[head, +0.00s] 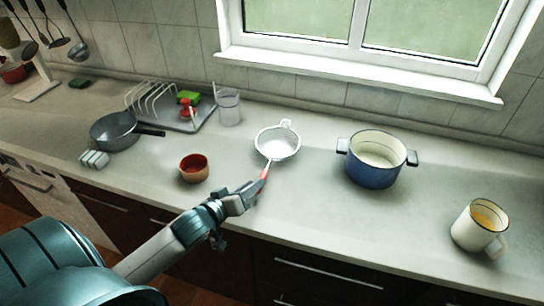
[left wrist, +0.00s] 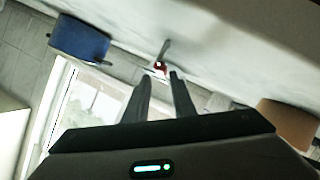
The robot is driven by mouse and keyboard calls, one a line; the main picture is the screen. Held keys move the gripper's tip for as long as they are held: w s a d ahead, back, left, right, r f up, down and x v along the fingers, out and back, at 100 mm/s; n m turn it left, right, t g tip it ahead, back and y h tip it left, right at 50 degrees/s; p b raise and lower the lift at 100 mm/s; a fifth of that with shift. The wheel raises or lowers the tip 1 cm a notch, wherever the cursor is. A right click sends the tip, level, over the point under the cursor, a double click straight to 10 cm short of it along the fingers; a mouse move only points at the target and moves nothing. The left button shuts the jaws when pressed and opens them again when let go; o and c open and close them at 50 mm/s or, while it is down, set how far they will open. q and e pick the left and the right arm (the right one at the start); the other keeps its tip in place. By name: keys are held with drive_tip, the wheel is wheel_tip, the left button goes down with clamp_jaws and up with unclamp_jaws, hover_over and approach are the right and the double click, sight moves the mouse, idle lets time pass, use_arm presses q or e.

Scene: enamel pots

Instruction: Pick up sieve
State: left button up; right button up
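The sieve (head: 278,143) is a round white strainer with a small loop at its far rim. It is in the middle of the counter, with its handle pointing toward the front edge. The handle's red end (head: 264,174) is at my left gripper (head: 254,188). In the left wrist view, the two fingers of this gripper (left wrist: 162,76) stand apart with a gap between them. A small red part (left wrist: 158,67) shows just past the tips; I cannot tell whether they touch it. The sieve's bowl is not clear there. My right gripper is not in view.
A blue pot (head: 373,168) stands right of the sieve, a cream mug (head: 479,226) at far right. A small terracotta bowl (head: 194,171) is to the left. A glass (head: 229,108), dish rack (head: 192,122) and grey pan (head: 113,132) are behind and left.

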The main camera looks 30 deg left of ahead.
sight(263, 175)
use_arm(q)
drive_tip(key=shift+x, duration=0.95)
drive_tip(key=shift+w+a+p, duration=0.1)
drive_tip(key=shift+w+p, duration=0.35)
drive_tip(key=p+x, duration=0.1)
drive_tip(key=x, duration=0.2)
drive_tip(key=shift+w+a+f, duration=0.1)
drive_tip(key=shift+w, duration=0.2)
drive_tip(key=shift+w+f, duration=0.15)
drive_tip(key=shift+w, duration=0.2)
clamp_jaws()
